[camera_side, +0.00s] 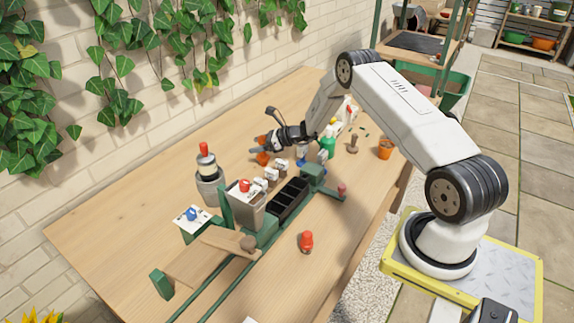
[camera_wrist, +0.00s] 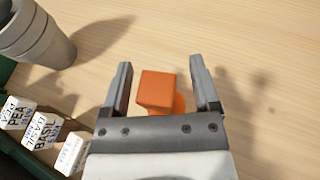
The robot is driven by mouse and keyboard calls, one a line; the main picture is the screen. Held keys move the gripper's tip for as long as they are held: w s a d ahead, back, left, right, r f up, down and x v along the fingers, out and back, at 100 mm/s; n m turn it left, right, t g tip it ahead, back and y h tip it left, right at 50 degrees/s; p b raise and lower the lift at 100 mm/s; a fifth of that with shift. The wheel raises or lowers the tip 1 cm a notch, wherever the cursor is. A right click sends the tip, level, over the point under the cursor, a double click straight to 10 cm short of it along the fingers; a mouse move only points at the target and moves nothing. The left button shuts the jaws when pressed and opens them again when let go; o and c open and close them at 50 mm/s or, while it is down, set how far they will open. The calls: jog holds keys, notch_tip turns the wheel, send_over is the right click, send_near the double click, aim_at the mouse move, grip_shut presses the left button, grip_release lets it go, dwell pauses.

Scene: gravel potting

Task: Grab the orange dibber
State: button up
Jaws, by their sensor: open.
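The orange dibber (camera_wrist: 159,89) shows in the wrist view as a square orange block with a rounder orange part below it, partly hidden by the gripper's palm. My gripper (camera_wrist: 160,66) is open, with one grey finger on each side of the block and a visible gap to each. In the side view, the orange dibber (camera_side: 262,158) shows just beside and below my gripper (camera_side: 261,146), near the wall side of the bench. I cannot tell from these views how far the fingers reach down around it.
Grey stacked pots (camera_wrist: 35,30) stand left of the gripper. White labelled packets (camera_wrist: 45,131) stand close by at lower left. A black cell tray (camera_side: 289,200), a red-topped bottle (camera_side: 306,241) and a terracotta pot (camera_side: 386,149) are also on the bench. Bare wood lies to the right in the wrist view.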

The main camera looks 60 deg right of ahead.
dwell(0.5)
grip_shut()
